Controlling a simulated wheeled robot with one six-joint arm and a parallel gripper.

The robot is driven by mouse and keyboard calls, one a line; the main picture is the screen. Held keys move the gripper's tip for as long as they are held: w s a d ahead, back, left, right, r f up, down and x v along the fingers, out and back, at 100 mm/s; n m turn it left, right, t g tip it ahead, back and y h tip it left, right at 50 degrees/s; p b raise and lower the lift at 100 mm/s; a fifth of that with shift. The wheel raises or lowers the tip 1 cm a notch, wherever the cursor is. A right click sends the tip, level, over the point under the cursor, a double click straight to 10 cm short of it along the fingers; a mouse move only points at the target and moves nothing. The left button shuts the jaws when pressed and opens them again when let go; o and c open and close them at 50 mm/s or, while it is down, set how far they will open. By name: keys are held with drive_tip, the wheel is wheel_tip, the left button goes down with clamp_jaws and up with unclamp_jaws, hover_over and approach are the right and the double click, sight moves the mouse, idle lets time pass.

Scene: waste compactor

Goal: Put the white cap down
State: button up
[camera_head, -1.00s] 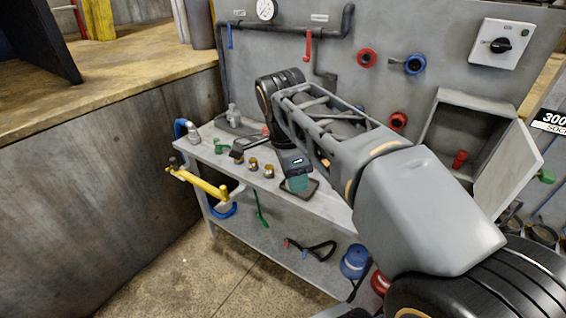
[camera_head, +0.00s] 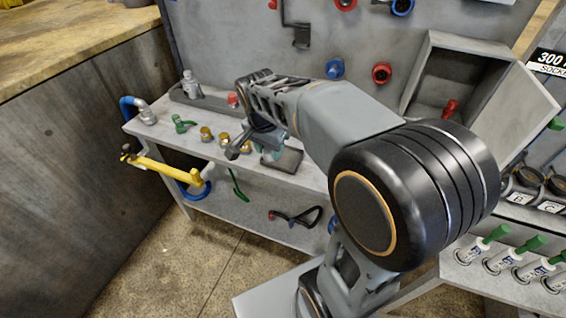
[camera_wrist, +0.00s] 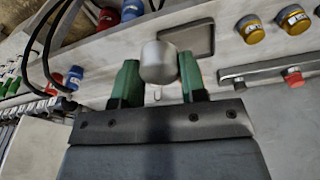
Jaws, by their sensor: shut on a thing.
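The white cap (camera_wrist: 158,62), a pale grey rounded cylinder, is held between the green fingertips of my gripper (camera_wrist: 158,80) in the wrist view. My gripper is shut on it, above the workbench. A dark square plate with a raised rim (camera_wrist: 187,38) lies on the bench just beyond the cap; the cap overlaps its edge in this view, and I cannot tell the height between them. In the head view my gripper (camera_head: 276,148) is low over the bench beside the square plate (camera_head: 289,162). The cap cannot be made out there, as my arm covers much of that area.
The bench top (camera_head: 150,130) carries several brass fittings (camera_head: 206,133), a green valve (camera_head: 183,124) and a blue-handled pipe fitting (camera_head: 145,112). A yellow-handled tool (camera_head: 180,177) juts from the front edge. An open grey box (camera_head: 440,80) is on the wall at right.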

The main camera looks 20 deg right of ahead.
drive_tip(key=f, duration=0.1)
drive_tip(key=w+f+n, duration=0.1)
drive_tip(key=f, duration=0.1)
drive_tip(key=shift+w+d, duration=0.25)
drive_tip(key=shift+d, duration=0.1)
drive_tip(key=w+d+f+p, duration=0.1)
drive_tip(key=w+d+f, duration=0.3)
drive_tip(key=w+d, duration=0.15)
hover_over(282, 158)
drive_tip(key=shift+n, duration=0.3)
drive_tip(key=f, duration=0.5)
drive_tip(key=shift+s+a+f+p, duration=0.1)
drive_tip(key=shift+s+a+p, duration=0.2)
drive_tip(key=shift+s+p, duration=0.1)
drive_tip(key=shift+w+d+f, duration=0.15)
drive_tip(key=shift+w+f, duration=0.05)
drive_tip(key=shift+f, duration=1.65)
drive_tip(key=shift+f, duration=0.1)
drive_tip(key=o, duration=1)
drive_tip(key=shift+c, duration=0.2)
